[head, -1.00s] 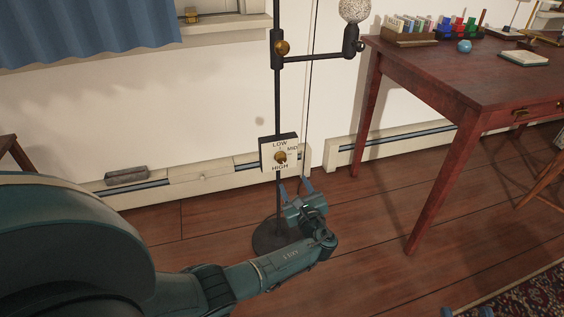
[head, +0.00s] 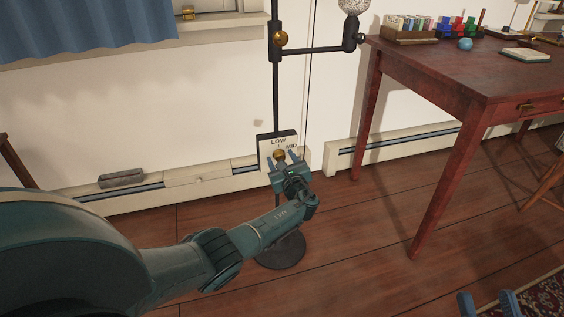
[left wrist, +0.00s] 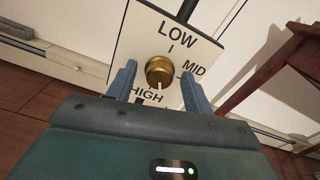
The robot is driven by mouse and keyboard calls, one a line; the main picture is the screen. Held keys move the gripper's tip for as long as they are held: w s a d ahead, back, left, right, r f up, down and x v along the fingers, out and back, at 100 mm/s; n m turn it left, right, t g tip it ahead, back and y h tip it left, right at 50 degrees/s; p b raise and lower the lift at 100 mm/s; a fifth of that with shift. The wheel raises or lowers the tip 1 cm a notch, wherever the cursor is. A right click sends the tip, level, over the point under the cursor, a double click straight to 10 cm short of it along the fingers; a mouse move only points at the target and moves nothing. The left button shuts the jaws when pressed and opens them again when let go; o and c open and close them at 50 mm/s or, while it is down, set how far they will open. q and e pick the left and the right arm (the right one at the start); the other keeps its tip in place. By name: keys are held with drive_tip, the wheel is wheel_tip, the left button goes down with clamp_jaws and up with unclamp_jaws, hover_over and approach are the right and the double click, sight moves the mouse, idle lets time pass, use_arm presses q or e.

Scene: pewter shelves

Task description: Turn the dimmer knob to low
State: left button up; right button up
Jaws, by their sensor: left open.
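The dimmer knob (head: 279,154) is a round brass knob on a white plate (head: 264,149) marked LOW, MID and HIGH, fixed to a dark lamp pole. In the left wrist view the knob (left wrist: 159,71) sits between my left gripper's spread fingers (left wrist: 160,78), with a gap on each side. LOW is above the knob, MID to the right, HIGH below. I cannot tell which mark the knob points to. My left gripper (head: 282,158) is open at the plate and hides its lower part in the head view. My right gripper's fingertips (head: 487,303) show apart at the bottom right.
The lamp's round black base (head: 281,251) stands on the wood floor below my left arm. A red-brown desk (head: 455,75) with small items on it stands at the right. A low baseboard heater (head: 200,174) runs along the wall behind. A patterned rug (head: 540,295) lies at the bottom right.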

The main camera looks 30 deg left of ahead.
use_arm(q)
drive_tip(key=c, duration=1)
drive_tip(key=shift+o, duration=0.2)
use_arm(e)
drive_tip(key=shift+f, duration=0.25)
